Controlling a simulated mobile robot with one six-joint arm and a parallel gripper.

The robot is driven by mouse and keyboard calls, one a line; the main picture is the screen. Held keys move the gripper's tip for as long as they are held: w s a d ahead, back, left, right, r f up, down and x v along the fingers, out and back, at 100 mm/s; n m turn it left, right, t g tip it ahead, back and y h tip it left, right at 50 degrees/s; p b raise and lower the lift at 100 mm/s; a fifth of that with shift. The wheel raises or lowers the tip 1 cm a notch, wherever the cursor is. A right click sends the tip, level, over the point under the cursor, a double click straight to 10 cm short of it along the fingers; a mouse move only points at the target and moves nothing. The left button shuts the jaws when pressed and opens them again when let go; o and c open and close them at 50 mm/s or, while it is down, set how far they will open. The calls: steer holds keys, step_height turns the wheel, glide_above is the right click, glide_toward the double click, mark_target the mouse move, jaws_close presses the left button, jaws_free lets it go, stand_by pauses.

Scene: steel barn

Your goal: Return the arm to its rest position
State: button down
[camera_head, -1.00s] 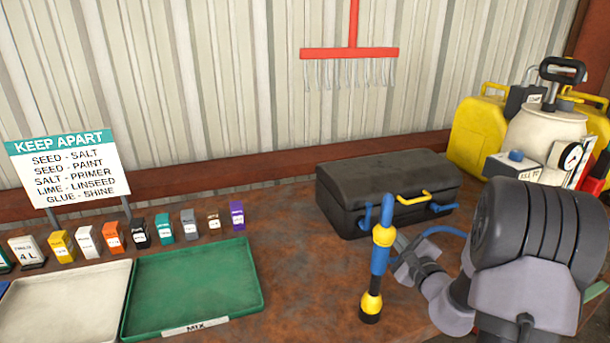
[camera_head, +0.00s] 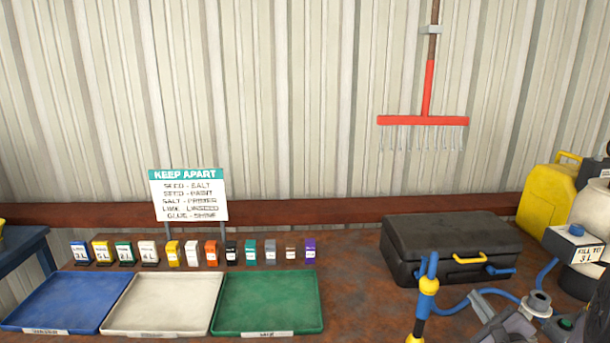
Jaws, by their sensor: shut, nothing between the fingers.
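My gripper (camera_head: 482,306) shows only in part at the bottom right, with grey parts of my arm cut off by the lower edge. It looks shut and empty. It is right of an upright blue and yellow tool (camera_head: 428,286) and below the dark case. Most of my arm is out of view, so its full pose cannot be told.
A dark case (camera_head: 450,237) stands behind the tool. A blue hose runs toward a box marked 3 L (camera_head: 573,243). Blue (camera_head: 58,303), white (camera_head: 160,303) and green (camera_head: 267,302) trays lie at left, before a row of small containers. A yellow can (camera_head: 546,203) stands far right.

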steer(key=s+a+r+n+g+y, duration=0.1)
steer(key=a+r+n+y, duration=0.25)
steer(key=a, duration=0.45)
steer(key=a+r+n+g+y, duration=0.1)
steer(key=a+r+n+y, duration=0.25)
steer(key=a, duration=0.55)
steer(key=s+a+r+n+g+y, duration=0.35)
steer(key=s+a+n+g, duration=0.5)
steer(key=a, duration=0.65)
steer(key=s+a+n+h, duration=0.3)
steer(key=s, duration=0.9)
steer(key=s+d+r+n+h, duration=0.1)
steer(key=s+d+n+h, duration=0.3)
steer(key=s+d, duration=0.15)
step_height(320, 180, down, 14)
steer(key=s+m+b, duration=0.1)
steer(key=s+b, duration=0.1)
steer(key=b, duration=0.8)
steer(key=shift+s+r+g, duration=0.25)
steer(key=shift+s+g, duration=0.05)
steer(key=shift+g, duration=0.05)
